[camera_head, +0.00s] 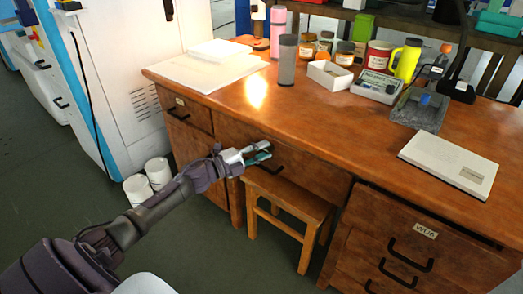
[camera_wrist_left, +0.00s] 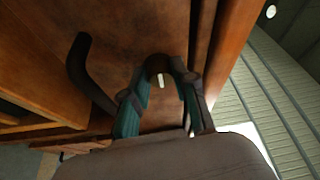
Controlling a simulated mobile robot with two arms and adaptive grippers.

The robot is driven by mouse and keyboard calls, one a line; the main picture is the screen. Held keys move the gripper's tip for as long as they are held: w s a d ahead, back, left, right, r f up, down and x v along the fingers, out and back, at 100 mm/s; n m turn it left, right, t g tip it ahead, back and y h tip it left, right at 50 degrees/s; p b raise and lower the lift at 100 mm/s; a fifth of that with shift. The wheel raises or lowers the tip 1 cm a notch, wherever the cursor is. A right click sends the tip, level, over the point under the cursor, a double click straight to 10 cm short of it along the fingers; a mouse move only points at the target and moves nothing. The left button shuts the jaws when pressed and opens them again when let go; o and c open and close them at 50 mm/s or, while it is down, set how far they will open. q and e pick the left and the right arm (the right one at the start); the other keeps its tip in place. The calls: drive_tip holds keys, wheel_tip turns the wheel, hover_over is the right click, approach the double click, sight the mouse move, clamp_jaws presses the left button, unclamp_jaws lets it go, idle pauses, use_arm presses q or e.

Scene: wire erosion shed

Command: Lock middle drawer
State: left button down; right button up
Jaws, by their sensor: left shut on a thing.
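The wooden desk's middle drawer (camera_head: 312,174) shows below the desktop, and its front looks closed. Its dark handle (camera_head: 272,172) is just below my left gripper (camera_head: 262,151); the handle also shows in the left wrist view (camera_wrist_left: 88,75), left of the fingers. My left gripper (camera_wrist_left: 160,75) has its teal-and-dark fingers drawn together at the drawer's upper front. They are shut on a small piece at the lock (camera_wrist_left: 161,81), of which a pale sliver shows between the fingertips. The fingers hide most of it, so I cannot tell how it is turned. My right gripper is not in view.
A wooden stool (camera_head: 292,196) stands under the middle drawer. A left drawer (camera_head: 188,112) and right drawers (camera_head: 410,245) flank it. Papers (camera_head: 205,72), a grey cup (camera_head: 287,62), jars and a white booklet (camera_head: 448,164) lie on the desktop. White buckets (camera_head: 157,172) stand on the floor.

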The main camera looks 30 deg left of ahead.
use_arm(q)
drive_tip(key=c, duration=0.9)
unclamp_jaws()
drive_tip(key=v, duration=1.2)
